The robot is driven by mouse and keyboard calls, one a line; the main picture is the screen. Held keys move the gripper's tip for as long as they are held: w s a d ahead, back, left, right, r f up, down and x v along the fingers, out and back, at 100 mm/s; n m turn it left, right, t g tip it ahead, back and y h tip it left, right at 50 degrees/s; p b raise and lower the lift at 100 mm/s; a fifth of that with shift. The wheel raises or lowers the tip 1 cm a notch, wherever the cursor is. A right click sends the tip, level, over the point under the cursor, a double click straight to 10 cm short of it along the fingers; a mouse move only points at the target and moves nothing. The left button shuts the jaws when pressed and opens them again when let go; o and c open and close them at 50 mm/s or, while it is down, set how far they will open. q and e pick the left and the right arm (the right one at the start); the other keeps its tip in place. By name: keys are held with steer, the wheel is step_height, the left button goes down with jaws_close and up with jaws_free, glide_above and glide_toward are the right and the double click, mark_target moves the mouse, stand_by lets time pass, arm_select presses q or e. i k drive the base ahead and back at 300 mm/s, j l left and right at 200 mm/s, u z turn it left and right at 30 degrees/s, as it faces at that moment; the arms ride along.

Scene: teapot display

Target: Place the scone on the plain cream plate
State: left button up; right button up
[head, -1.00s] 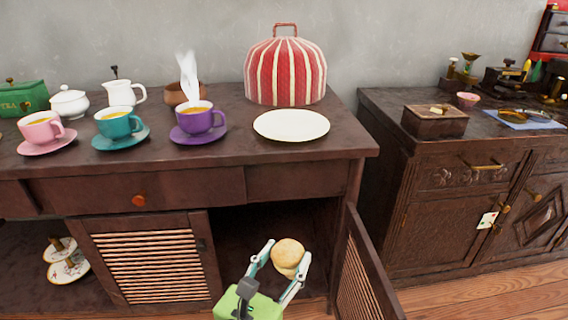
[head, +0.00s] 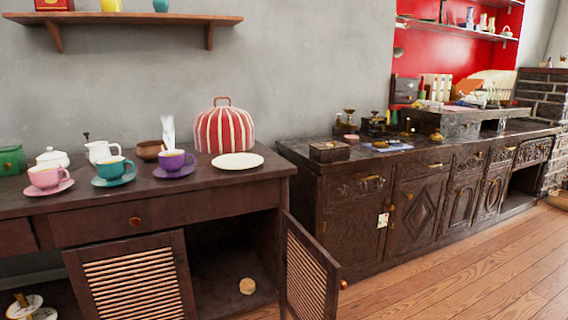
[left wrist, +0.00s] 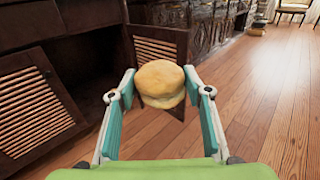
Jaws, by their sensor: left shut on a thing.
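The scone (left wrist: 160,84) is round, pale golden and layered. In the left wrist view my left gripper (left wrist: 159,92) is shut on it, with one finger on each side, in front of the open cabinet door. In the head view a round tan piece (head: 247,286) shows low in the open cabinet, with no gripper visible around it; I cannot tell whether it is the same scone. The plain cream plate (head: 237,161) lies empty on the sideboard top, right of the purple cup. My right gripper is in neither view.
A red-striped tea cosy (head: 224,130) stands behind the plate. The purple cup (head: 174,163), teal cup (head: 113,170) and pink cup (head: 47,178) stand to its left on saucers. The open slatted door (head: 307,268) juts forward below. Clear wooden floor lies to the right.

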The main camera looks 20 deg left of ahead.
mark_target(228, 162)
steer(key=i+j+z, duration=0.15)
steer(key=j+z, duration=0.25)
steer(key=j, duration=0.2)
steer(key=j+z, duration=0.35)
steer(key=j, duration=0.3)
steer(key=i, duration=0.05)
